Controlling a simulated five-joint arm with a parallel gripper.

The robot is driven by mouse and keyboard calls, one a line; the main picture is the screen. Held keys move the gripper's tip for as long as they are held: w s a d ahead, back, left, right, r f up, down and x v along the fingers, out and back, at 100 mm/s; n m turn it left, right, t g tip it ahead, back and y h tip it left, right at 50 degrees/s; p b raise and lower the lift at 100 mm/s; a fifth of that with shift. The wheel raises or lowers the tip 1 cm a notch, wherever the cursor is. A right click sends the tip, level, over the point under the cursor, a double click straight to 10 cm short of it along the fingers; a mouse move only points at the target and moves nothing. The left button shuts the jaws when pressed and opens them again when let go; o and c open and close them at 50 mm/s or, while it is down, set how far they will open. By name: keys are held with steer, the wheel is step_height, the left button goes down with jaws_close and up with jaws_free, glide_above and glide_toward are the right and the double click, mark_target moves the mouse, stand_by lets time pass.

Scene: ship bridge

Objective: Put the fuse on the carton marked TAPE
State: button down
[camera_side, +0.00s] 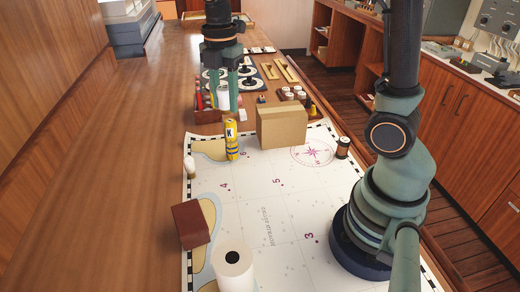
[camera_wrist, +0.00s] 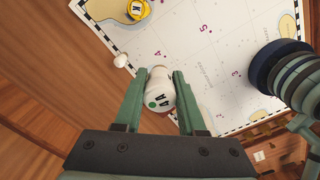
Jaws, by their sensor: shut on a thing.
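My gripper (camera_side: 228,106) is shut on a white, rounded piece with a green dot and dark marks, which I take as the fuse (camera_wrist: 159,90). In the side view the fuse (camera_side: 223,98) shows between the fingers, above the far end of the chart. The wrist view shows my gripper's fingers (camera_wrist: 163,80) on both sides of it. A tan carton (camera_side: 282,126) stands on the chart, to the right of and nearer than my gripper. No TAPE marking can be read on it, so I cannot tell whether it is the one named.
A yellow cylinder marked K (camera_side: 231,140) stands left of the carton. A small white piece (camera_side: 190,166), a red-brown box (camera_side: 190,224), a white roll (camera_side: 233,270) and a dark spool (camera_side: 343,147) are around the chart (camera_side: 265,200). The chart's middle is clear.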

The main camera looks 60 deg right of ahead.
steer(key=w+d+r, duration=0.1)
steer(key=d+r, duration=0.4)
steer(key=d, duration=0.5)
step_height(320, 180, up, 5)
steer(key=n, duration=0.1)
glide_above(282, 109)
step_height(282, 109, down, 19)
steer(key=shift+a+f, duration=0.1)
steer(key=shift+f, duration=0.1)
steer(key=shift+f, duration=0.15)
steer(key=c, duration=0.5)
jaws_free()
